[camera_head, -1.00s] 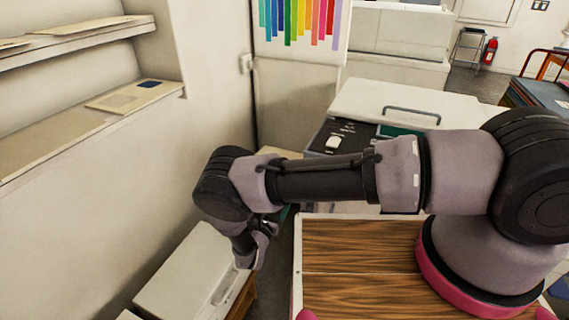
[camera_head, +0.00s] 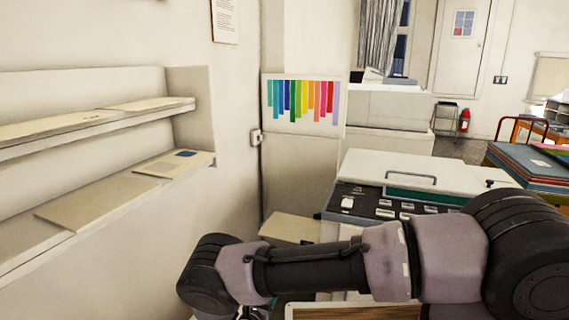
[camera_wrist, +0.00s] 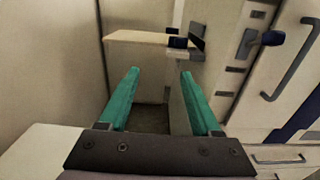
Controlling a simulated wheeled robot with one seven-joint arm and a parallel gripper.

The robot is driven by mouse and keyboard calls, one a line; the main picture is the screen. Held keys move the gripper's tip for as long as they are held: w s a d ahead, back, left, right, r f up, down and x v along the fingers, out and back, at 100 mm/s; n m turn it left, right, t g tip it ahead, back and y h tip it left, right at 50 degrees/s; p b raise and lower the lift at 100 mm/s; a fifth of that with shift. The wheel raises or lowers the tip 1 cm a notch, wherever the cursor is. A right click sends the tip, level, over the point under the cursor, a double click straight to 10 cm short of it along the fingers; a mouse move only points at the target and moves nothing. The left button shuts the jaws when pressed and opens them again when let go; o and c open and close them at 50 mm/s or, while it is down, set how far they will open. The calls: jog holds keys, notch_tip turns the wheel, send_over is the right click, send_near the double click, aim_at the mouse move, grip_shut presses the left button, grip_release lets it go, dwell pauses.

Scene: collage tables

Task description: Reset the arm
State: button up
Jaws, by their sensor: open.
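My gripper (camera_wrist: 158,98) shows in the wrist view with its two green fingers spread apart. It is open, and nothing is between the fingers. Beyond the fingertips is a pale flat shelf or tray (camera_wrist: 138,38) on the side of a cream cabinet. In the head view my arm stretches from the right edge to the lower left. Its wrist end is low at the bottom edge, and the fingers are mostly cut off there.
A white machine with a dark control panel (camera_head: 400,207) stands behind my arm. A beige box-like surface (camera_head: 290,228) is beside it. Wall shelves (camera_head: 100,125) hold flat boards at the left. A cart with stacked coloured sheets (camera_head: 528,165) is at the right.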

jog(key=w+d+r+m+g+h, duration=0.3)
jog(key=r+m+g, duration=0.25)
jog(key=r, duration=0.45)
jog(key=w+d+r+m+g+h, duration=0.35)
jog(key=r+m, duration=0.35)
jog(key=r, duration=0.3)
jog(key=s+d+r+m+g+y, duration=0.1)
jog(key=d+r+m+g+y, duration=0.15)
jog(key=d+r+m, duration=0.4)
jog(key=s+d+r+m+g+y, duration=0.1)
jog(key=d+r+g, duration=0.3)
jog(key=r, duration=0.6)
jog(key=s+d+r+m+y, duration=0.3)
jog(key=s+d+r+m, duration=0.1)
jog(key=r, duration=0.4)
jog(key=s+d+r+m+y, duration=0.4)
jog(key=s+d+r, duration=0.1)
jog(key=r, duration=0.4)
jog(key=s+d+r+m+t+y, duration=0.1)
jog(key=s+r+m+t+y, duration=0.1)
jog(key=s+r+m, duration=0.2)
jog(key=s+d+r+m+t+y, duration=0.2)
jog(key=s+r, duration=0.4)
jog(key=s, duration=0.4)
jog(key=shift+s+d+r+m+t, duration=0.2)
jog(key=shift+s+d+m+t, duration=0.1)
jog(key=shift+m+t, duration=0.7)
